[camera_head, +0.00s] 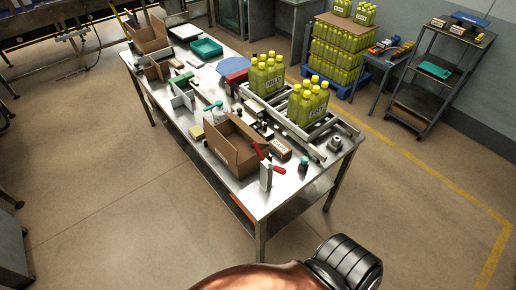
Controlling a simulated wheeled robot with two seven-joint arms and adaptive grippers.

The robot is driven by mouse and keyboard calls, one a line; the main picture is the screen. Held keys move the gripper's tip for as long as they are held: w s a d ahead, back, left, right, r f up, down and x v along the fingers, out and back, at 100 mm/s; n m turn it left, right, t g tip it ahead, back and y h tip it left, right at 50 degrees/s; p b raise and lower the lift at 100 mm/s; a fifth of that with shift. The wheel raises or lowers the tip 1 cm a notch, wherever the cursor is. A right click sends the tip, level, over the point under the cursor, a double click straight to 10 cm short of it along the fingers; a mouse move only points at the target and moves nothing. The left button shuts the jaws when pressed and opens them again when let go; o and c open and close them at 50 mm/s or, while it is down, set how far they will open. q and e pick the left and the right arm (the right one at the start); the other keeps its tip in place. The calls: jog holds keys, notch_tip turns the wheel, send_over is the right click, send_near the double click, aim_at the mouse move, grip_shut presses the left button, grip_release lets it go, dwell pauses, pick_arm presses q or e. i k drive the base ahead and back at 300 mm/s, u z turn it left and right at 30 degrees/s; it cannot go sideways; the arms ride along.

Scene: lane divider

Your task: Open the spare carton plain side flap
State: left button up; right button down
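An open brown cardboard carton (229,158) stands at the near end of the steel table, with flaps standing up or folded outward. A second open brown carton (150,44) stands at the far left end of the table, with flaps spread. I cannot tell from this view which one is the spare carton or which flap is plain. Neither of my grippers is in view. Only a copper and black part of my own body shows at the bottom edge.
The steel table (265,204) also bears yellow-green bottles (307,102) on a roller conveyor, a red-handled clamp (266,175), a small brown box (279,149) and a teal tray (206,48). The floor (130,190) in front is clear. A wheeled shelf cart (422,101) stands right.

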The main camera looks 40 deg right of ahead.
aim_at(253, 134)
jog(key=u, duration=0.05)
jog(key=k, duration=0.15)
jog(key=z, duration=0.9)
